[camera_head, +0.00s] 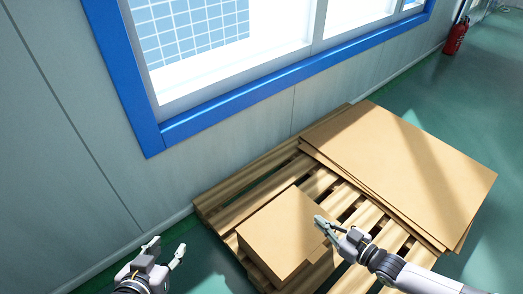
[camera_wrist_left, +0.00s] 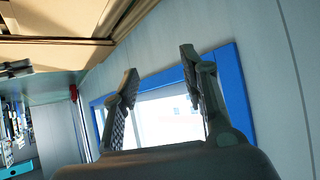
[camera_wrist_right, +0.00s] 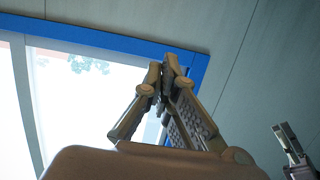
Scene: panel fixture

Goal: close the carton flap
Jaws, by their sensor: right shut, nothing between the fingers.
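The carton (camera_head: 275,232) is a brown cardboard box on the near part of the wooden pallet. Its top looks flat in the head view; a flap edge near my right gripper is partly hidden, so I cannot tell how far the flap is shut. My right gripper (camera_head: 320,222) is at the carton's right edge, its fingers together and empty; I cannot tell whether it touches. The fingers also show closed in the right wrist view (camera_wrist_right: 163,75). My left gripper (camera_head: 165,250) is open and empty, left of the pallet and apart from the carton; its spread fingers show in the left wrist view (camera_wrist_left: 160,70).
The pallet (camera_head: 222,190) also bears a stack of flat cardboard sheets (camera_head: 400,165) at the right. A wall with a blue-framed window (camera_head: 230,112) stands behind. A red fire extinguisher (camera_head: 456,36) is far off. Green floor (camera_head: 190,270) is clear around my left gripper.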

